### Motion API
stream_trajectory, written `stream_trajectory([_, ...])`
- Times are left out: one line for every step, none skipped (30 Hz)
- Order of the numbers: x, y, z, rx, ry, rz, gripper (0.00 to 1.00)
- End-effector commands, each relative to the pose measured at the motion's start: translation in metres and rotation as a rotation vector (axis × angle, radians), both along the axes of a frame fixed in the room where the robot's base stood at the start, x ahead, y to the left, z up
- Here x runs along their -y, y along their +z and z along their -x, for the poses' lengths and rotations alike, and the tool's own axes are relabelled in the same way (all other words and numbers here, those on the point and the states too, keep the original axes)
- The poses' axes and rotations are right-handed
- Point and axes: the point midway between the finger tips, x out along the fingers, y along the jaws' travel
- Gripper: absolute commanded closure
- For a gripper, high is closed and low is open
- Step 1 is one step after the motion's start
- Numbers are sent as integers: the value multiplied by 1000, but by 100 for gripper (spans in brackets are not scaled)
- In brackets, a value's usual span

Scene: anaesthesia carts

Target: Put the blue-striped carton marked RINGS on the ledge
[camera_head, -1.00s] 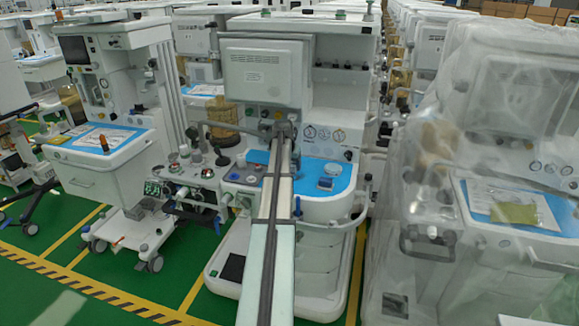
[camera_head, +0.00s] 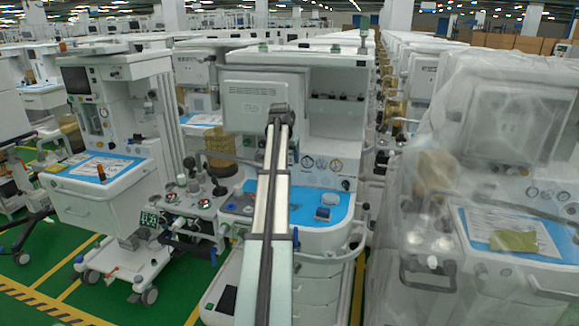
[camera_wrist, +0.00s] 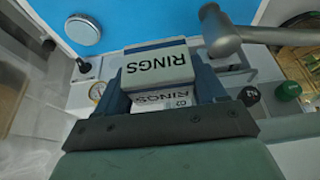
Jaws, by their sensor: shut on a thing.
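The carton marked RINGS (camera_wrist: 158,68) is white with black lettering and a blue edge. In the wrist view it sits between the fingers of my gripper (camera_wrist: 163,88), which is shut on it. RINGS shows on two of its faces, upside down in the picture. In the head view my gripper (camera_head: 279,112) is at the far end of my arm, in front of the middle cart's grey panel; the carton cannot be made out there. The middle cart has a blue worktop (camera_head: 340,206) below and right of my gripper. I cannot tell which surface is the ledge.
A small round-topped item (camera_head: 322,214) stands on the blue worktop; a round silver disc (camera_wrist: 83,29) shows in the wrist view. A grey metal arm (camera_wrist: 222,32) is close right of the carton. A plastic-wrapped cart (camera_head: 480,200) stands right, another cart (camera_head: 110,170) left.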

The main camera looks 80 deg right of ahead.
Motion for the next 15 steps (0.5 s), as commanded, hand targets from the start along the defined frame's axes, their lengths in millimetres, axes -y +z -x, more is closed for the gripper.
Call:
stream_trajectory([1,4,2,0,-2,1,66])
stream_trajectory([2,5,5,0,-5,1,66])
stream_trajectory([2,7,9,0,-11,1,66])
stream_trajectory([3,8,14,0,-16,1,66])
stream_trajectory([5,9,20,0,-24,1,66])
stream_trajectory([7,10,30,0,-35,1,66])
stream_trajectory([8,10,39,0,-45,1,66])
stream_trajectory([10,11,49,0,-56,1,66])
stream_trajectory([13,12,64,0,-74,1,66])
stream_trajectory([15,13,75,0,-87,1,66])
stream_trajectory([17,14,87,0,-101,1,66])
stream_trajectory([20,16,104,0,-120,1,66])
stream_trajectory([22,17,117,1,-135,1,66])
stream_trajectory([25,19,129,0,-149,1,66])
stream_trajectory([28,21,146,1,-169,1,66])
